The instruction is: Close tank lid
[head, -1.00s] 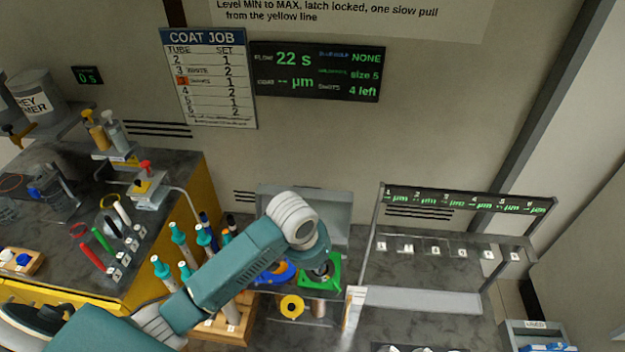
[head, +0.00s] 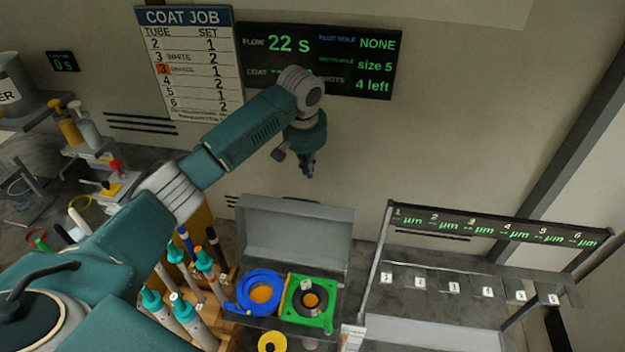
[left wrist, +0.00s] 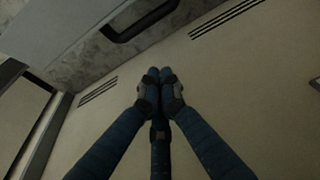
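My left gripper (head: 307,172) hangs in the air above and behind the lid, in front of the wall, apart from everything. In the left wrist view its fingertips (left wrist: 158,76) meet, with nothing seen between them. My right gripper is in neither view.
Several teal-capped tubes (head: 204,262) stand in a wooden rack left of the tank. A rack with numbered tags (head: 453,288) stands to the right. The display (head: 320,60) and job board (head: 188,62) are on the wall behind my left arm. A yellow ring (head: 272,341) lies in front.

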